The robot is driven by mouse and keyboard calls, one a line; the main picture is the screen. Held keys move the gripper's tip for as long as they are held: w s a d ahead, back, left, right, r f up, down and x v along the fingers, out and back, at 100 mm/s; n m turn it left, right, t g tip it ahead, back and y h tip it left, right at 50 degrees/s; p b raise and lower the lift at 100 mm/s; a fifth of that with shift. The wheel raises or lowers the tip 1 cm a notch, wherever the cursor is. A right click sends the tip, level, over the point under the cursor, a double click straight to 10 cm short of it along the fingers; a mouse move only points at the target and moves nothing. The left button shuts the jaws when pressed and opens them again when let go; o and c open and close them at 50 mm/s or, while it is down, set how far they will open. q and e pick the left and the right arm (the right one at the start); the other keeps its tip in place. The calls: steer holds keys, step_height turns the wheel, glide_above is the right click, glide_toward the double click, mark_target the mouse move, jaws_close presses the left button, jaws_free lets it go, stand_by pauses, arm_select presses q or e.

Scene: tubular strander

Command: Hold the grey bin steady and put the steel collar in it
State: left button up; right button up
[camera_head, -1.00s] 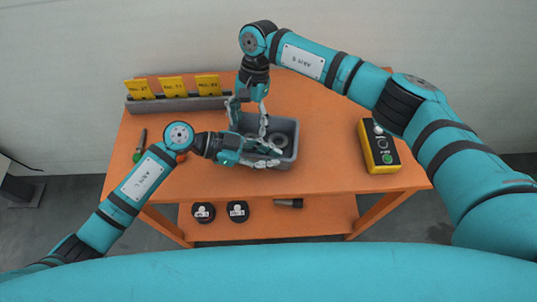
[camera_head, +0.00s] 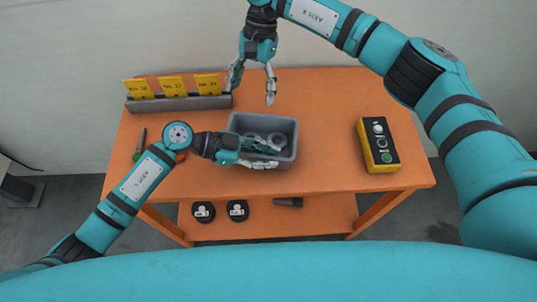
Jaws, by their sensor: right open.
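The grey bin (camera_head: 293,148) stands on the orange table. A steel collar (camera_head: 277,139) lies inside it, and a second ring-like piece shows to its left, partly hidden. My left gripper (camera_head: 269,155) is at the bin's near side, one finger over the inside and one outside, closed on the near wall. My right gripper (camera_head: 250,95) is open and empty, fingers pointing down, above the table behind the bin and apart from it.
A grey rack with yellow number cards (camera_head: 180,103) stands at the back left. A yellow control box (camera_head: 378,145) is on the right. A green-handled tool (camera_head: 138,145) lies at the left. The lower shelf holds black round pieces (camera_head: 237,210) and a dark cylinder (camera_head: 288,202).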

arm_select(q)
steer(key=shift+o, duration=1.2)
steer(key=shift+r, duration=0.1)
steer(key=v, duration=1.2)
